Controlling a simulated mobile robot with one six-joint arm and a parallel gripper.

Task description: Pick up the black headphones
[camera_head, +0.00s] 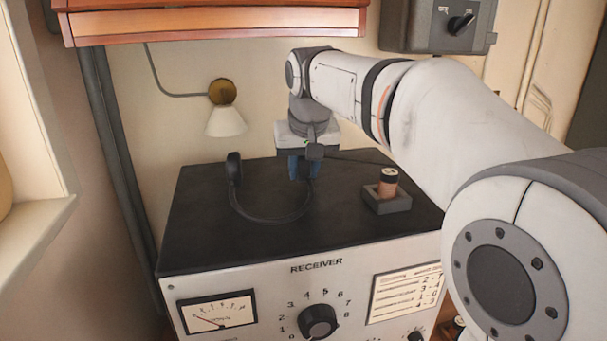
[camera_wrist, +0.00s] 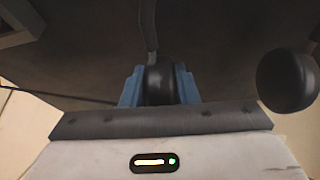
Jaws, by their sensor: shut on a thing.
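The black headphones (camera_head: 262,219) are on the black top of the receiver, their band curving toward the front. The left ear cup (camera_head: 234,168) stands upright in the head view. My gripper (camera_head: 303,166) points down over the right end of the headphones and is shut on that ear cup. In the wrist view the blue fingers of my gripper (camera_wrist: 160,88) sit on both sides of the held ear cup of the headphones (camera_wrist: 159,82), and the other ear cup shows at the right. The held cup is mostly hidden by my gripper in the head view.
The receiver (camera_head: 190,235) has a dial and gauge on its front. A wall lamp (camera_head: 226,121) is behind, and a wooden shelf (camera_head: 215,22) hangs above.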

